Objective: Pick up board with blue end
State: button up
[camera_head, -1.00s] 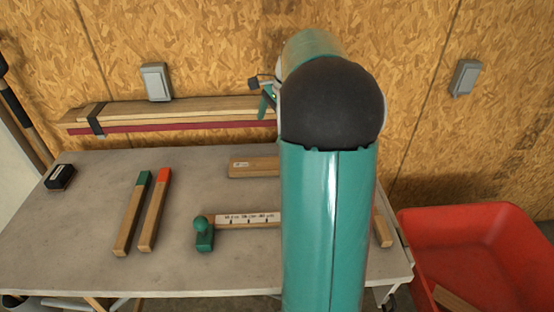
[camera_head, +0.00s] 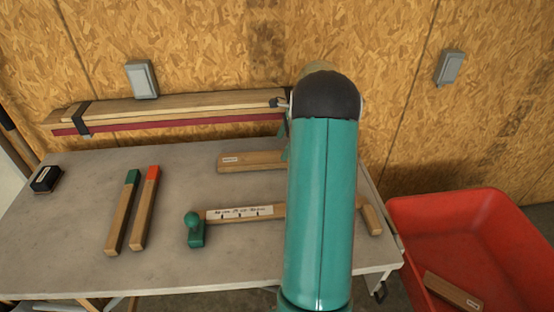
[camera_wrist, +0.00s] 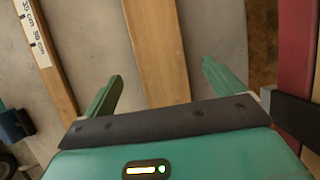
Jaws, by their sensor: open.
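No blue end shows in either view. A plain wooden board (camera_head: 250,162) with a small white label lies at the back of the table, its right part hidden behind my arm. My gripper (camera_wrist: 163,85) is open in the wrist view, with its green fingers apart on either side of a wooden board (camera_wrist: 158,45), which seems to be this labelled one. Whether the fingers are level with the board or above it, I cannot tell.
Boards with a green end (camera_head: 124,212) and a red end (camera_head: 146,208) lie at left. A measuring strip (camera_head: 240,212) with a green stop (camera_head: 194,230) lies in front. Strapped boards (camera_head: 170,107) run along the wall. A red bin (camera_head: 400,225) stands at right.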

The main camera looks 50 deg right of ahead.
aim_at(277, 156)
jog(key=x, duration=0.5)
jog(key=shift+s+d+f, duration=0.1)
jog(key=shift+f, duration=0.1)
jog(key=shift+c, duration=0.2)
jog(key=shift+r, duration=0.1)
jog(key=c, duration=1.3)
